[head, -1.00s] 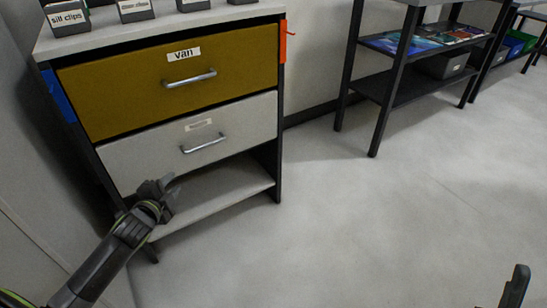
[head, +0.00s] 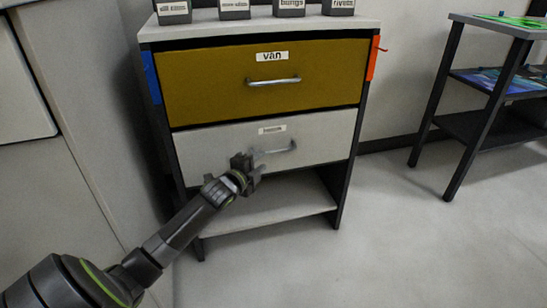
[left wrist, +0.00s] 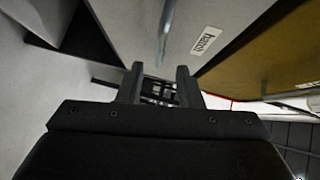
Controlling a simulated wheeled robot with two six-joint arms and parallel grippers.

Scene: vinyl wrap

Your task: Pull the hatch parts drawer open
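The hatch parts drawer (head: 215,152) is the white lower drawer of the cabinet. It looks shut, and its small label (head: 272,129) is blurred in the head view; the left wrist view shows part of the label (left wrist: 206,41). Its silver bar handle (head: 275,148) is partly behind my left gripper. My left gripper (head: 256,165) is in front of the drawer, just left of and below the handle. In the left wrist view the two fingers (left wrist: 160,73) are apart with nothing between them, and the handle (left wrist: 166,28) lies beyond the tips. My right gripper is out of view.
A mustard drawer (head: 210,85) labelled "van", with its own handle, sits above. Several labelled bins (head: 234,9) stand on the cabinet top. An open shelf (head: 275,210) lies below the drawers. A dark-framed rack (head: 470,130) stands at right, with clear floor (head: 400,250) between.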

